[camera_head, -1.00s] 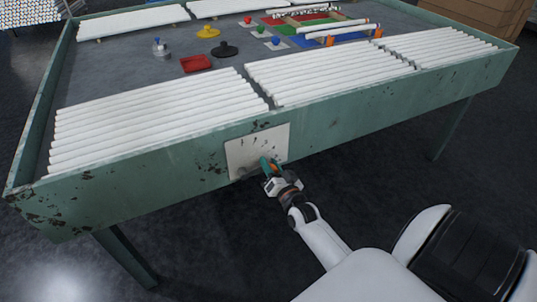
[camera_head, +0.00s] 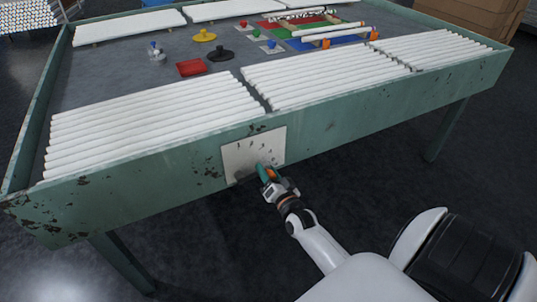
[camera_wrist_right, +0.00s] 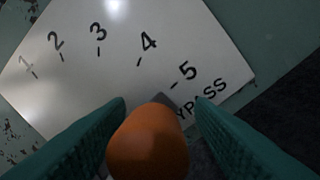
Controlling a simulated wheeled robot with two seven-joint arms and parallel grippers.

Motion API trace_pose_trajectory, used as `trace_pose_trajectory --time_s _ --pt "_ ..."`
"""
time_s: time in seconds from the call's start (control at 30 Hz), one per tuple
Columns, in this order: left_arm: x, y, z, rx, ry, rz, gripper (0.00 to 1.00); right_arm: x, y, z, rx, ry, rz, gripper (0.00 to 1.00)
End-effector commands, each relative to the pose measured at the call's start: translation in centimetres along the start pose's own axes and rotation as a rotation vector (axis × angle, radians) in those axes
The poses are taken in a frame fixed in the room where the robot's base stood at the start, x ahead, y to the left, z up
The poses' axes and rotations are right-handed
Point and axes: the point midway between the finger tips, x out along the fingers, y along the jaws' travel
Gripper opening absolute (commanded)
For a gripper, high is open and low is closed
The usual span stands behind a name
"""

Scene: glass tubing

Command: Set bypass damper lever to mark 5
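The bypass damper plate (camera_head: 240,158) is a pale panel on the table's green front side. In the right wrist view the plate (camera_wrist_right: 100,85) carries marks 1 to 5 and the partly covered word BYPASS. The lever has an orange knob (camera_wrist_right: 148,145); its dark tip (camera_wrist_right: 163,99) shows just below the tick of mark 5. My right gripper (camera_head: 265,173) is at the plate's lower edge. In the wrist view its teal fingers (camera_wrist_right: 161,104) stand on both sides of the knob, with a gap visible on the right. My left gripper is not in view.
The green table (camera_head: 330,128) holds rows of white tubes (camera_head: 150,122). A red tray (camera_head: 191,68), a black knob-topped piece (camera_head: 220,53) and a yellow one (camera_head: 204,36) lie behind them. Cardboard boxes (camera_head: 485,15) stand at the back right. The floor before the table is clear.

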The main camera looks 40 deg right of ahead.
Motion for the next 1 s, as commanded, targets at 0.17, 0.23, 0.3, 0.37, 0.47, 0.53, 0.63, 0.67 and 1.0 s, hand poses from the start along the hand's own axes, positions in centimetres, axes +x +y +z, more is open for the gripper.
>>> trace_pose_trajectory --time_s 0.17,0.23,0.3,0.37,0.47,0.53,0.63,0.67,1.0 --pt "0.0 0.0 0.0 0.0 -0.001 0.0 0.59 0.0 0.0 -0.2 0.001 0.004 0.0 0.48" --pt "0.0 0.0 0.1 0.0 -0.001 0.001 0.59 0.0 0.1 -0.1 0.002 0.002 0.001 0.48" --pt "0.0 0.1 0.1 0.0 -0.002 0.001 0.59 0.0 0.1 -0.1 0.002 0.001 0.001 0.48" --pt "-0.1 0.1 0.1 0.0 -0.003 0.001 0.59 -0.1 0.1 0.0 0.002 0.0 0.002 0.48" --pt "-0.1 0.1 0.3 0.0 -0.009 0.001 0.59 -0.9 0.1 0.0 0.002 0.001 0.001 0.48" --pt "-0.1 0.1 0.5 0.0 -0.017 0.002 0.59 -1.9 0.1 0.0 0.002 0.002 0.0 0.48" --pt "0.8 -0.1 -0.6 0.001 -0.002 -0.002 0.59 -4.0 0.1 0.0 0.002 0.001 0.0 0.48" --pt "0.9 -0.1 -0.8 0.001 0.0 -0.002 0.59 -4.7 0.1 0.0 0.002 0.002 0.0 0.48" --pt "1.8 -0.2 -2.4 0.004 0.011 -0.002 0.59 -10.9 0.1 0.0 0.001 0.002 0.0 0.48"
